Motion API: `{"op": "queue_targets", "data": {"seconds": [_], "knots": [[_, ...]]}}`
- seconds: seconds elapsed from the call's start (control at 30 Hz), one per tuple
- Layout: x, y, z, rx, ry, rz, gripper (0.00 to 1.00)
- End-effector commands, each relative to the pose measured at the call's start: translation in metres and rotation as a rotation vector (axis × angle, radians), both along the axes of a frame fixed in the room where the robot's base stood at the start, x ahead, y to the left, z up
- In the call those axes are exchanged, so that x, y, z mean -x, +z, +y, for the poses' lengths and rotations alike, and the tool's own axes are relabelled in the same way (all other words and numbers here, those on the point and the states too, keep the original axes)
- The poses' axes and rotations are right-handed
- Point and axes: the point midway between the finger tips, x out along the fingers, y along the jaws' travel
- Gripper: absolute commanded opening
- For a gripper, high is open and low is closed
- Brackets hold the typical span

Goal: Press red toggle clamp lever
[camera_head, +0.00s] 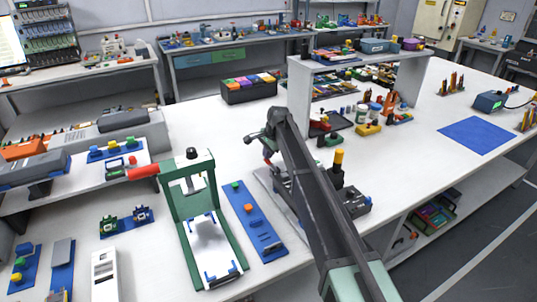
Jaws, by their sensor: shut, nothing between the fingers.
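A green upright frame (172,200) stands on the near bench, with a pale flat sheet (207,238) on its base between blue-edged parts. A thick red lever handle (143,171) sticks out to the left from its top, roughly level and tilted slightly down at its outer end. A black knob (191,153) sits on the top bar. My dark arm reaches up from the bottom right, and its far end is right of and behind the frame, apart from the red lever. My gripper's fingers cannot be made out; the arm's own link hides that area.
A blue strip fixture (254,222) lies right of the frame. A grey plate (266,182) and a dark box with a yellow-topped post (338,160) are beside my arm. Small fixtures (126,221) stand to the left. The bench behind the frame (205,120) is clear.

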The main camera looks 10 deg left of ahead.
Motion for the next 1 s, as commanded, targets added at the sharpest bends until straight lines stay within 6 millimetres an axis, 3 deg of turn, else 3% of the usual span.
{"op": "queue_targets", "data": {"seconds": [0.57, 0.77, 1.0], "knots": [[0.0, 0.003, 0.0, 0.001, 0.001, -0.001, 0.0], [0.003, 0.035, -0.006, 0.001, 0.0, -0.001, 0.0], [0.008, 0.091, -0.018, 0.0, 0.001, -0.002, 0.0]]}}
